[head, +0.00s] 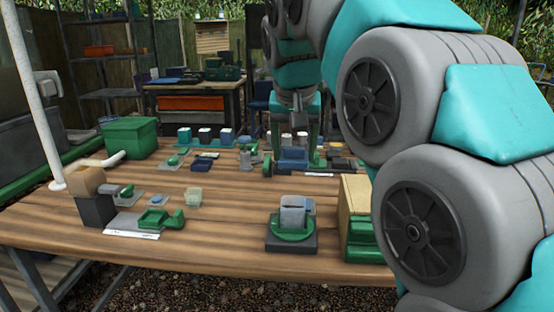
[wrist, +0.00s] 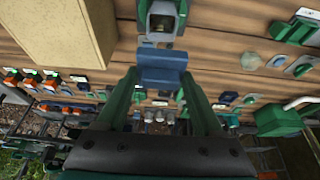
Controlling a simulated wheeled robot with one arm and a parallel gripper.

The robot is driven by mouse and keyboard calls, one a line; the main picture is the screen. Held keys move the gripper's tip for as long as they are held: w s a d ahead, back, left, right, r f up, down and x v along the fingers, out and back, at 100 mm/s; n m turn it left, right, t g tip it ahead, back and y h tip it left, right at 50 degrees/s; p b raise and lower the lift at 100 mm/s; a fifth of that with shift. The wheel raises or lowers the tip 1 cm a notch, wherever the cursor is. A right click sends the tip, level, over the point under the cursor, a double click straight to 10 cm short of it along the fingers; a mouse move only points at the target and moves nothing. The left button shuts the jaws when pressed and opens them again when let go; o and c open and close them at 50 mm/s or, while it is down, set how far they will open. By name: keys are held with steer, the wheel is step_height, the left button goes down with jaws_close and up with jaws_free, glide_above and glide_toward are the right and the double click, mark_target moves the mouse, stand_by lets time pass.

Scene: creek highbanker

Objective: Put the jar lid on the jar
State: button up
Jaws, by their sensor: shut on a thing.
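My gripper (head: 292,160) is shut on a blue block-like piece (wrist: 163,70), seemingly the jar lid; its shape fits no other label I can make out. The piece also shows in the head view (head: 292,154), beyond the jar. In the wrist view the green fingertips press on its two sides. A squarish grey container, seemingly the jar (head: 292,217), stands upright on a green round holder with a dark base. It also shows in the wrist view (wrist: 163,22), just beyond the held piece and apart from it in the picture. The height between them is unclear.
A tan and green box (head: 357,215) stands right of the jar. At left are a dark block with a tan top (head: 95,200), green trays (head: 155,218) and a green bin (head: 130,137). Several small parts line the back. The wooden table (head: 215,240) is clear left of the jar.

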mark_target(294, 169)
steer(key=shift+f+b, duration=1.3)
steer(key=shift+f, duration=0.9)
steer(key=shift+f, duration=0.2)
steer(key=shift+f+b, duration=0.4)
steer(key=shift+f, duration=0.2)
steer(key=shift+f, duration=0.15)
steer(key=shift+f+b, duration=0.3)
steer(key=shift+f, duration=0.05)
steer(key=shift+f+b, duration=0.35)
steer(key=shift+f, duration=0.5)
stand_by(0.4)
steer(key=o, duration=1.3)
steer(key=shift+o, duration=0.2)
steer(key=shift+r, duration=0.1)
